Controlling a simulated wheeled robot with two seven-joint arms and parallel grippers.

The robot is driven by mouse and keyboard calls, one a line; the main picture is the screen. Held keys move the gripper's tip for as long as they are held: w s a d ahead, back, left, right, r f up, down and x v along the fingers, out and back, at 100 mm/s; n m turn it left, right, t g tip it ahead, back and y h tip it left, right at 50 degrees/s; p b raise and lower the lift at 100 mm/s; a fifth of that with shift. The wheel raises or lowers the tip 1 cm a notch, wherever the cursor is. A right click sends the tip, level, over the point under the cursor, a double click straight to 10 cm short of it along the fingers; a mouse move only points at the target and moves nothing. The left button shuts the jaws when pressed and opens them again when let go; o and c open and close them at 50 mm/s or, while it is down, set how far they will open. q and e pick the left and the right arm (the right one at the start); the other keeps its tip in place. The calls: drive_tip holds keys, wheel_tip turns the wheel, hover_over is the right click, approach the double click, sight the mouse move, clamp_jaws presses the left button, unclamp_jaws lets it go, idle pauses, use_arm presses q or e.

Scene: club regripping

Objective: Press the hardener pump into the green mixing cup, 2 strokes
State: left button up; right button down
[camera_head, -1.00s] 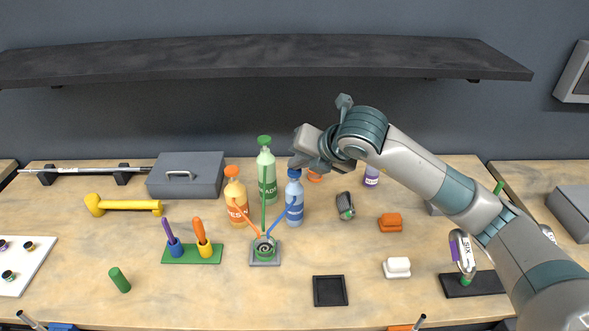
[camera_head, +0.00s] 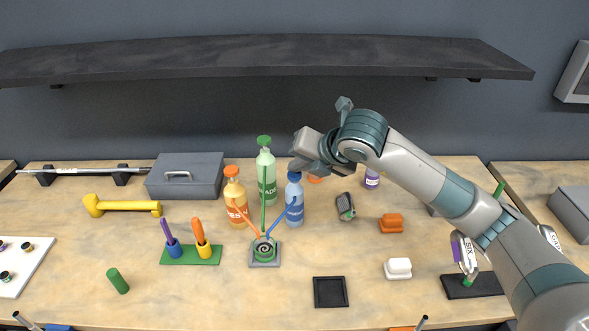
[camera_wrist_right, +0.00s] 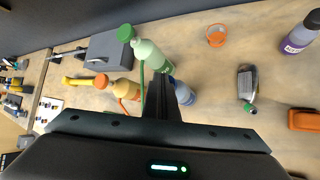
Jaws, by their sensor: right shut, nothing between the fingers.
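Three pump bottles stand together: orange (camera_head: 236,205), green (camera_head: 266,180) and blue (camera_head: 294,205). I cannot read clearly which label says hardener. Their long spouts lead to the green mixing cup (camera_head: 264,252), which sits on a small grey square base (camera_head: 257,263). My right gripper (camera_head: 297,166) is shut and empty, right at the top of the blue bottle. In the right wrist view, the shut fingers (camera_wrist_right: 163,88) cover much of the blue bottle (camera_wrist_right: 184,93); contact with its pump head is hard to tell. My left gripper is out of view.
A grey toolbox (camera_head: 185,178) stands behind at left. A green holder (camera_head: 190,256) with purple and orange tools is left of the cup. A black tray (camera_head: 330,292) lies in front right. A grey device (camera_head: 345,207) lies right of the blue bottle. A dark shelf (camera_head: 260,60) hangs above.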

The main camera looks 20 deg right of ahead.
sight(298, 176)
idle(0.3)
drive_tip(key=shift+r+p, duration=0.6)
drive_tip(key=shift+r, duration=0.8)
drive_tip(key=shift+r, duration=0.1)
wheel_tip(298, 176, up, 5)
drive_tip(key=shift+f+p, duration=0.1)
drive_tip(key=shift+p, duration=0.9)
